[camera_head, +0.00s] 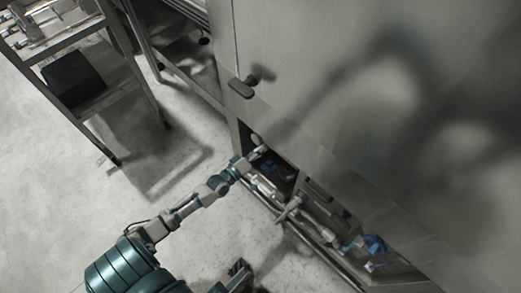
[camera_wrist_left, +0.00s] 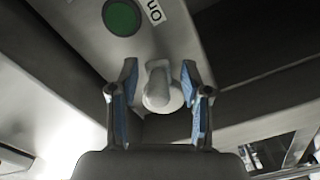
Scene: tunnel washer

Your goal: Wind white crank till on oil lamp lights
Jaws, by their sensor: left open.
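The white crank (camera_wrist_left: 160,92) shows in the left wrist view as a pale rounded handle. My left gripper (camera_wrist_left: 159,67) is open, with one blue-padded finger on each side of the crank. Gaps show between the crank and both pads. A round green lamp (camera_wrist_left: 122,17) sits on the panel above, beside a label partly cut off that reads "ON" upside down; it looks dark green, not bright. In the head view my left gripper (camera_head: 258,153) reaches into the low opening of the machine. A dark part at the bottom seems to be my right gripper (camera_head: 240,271); its jaws are unclear.
The large steel machine cabinet (camera_head: 340,110) fills the right, with a black handle (camera_head: 243,87) on its front. Pipes and blue fittings (camera_head: 372,244) run along its low bay. A metal cart (camera_head: 95,95) stands upper left. The grey floor (camera_head: 50,190) at left is clear.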

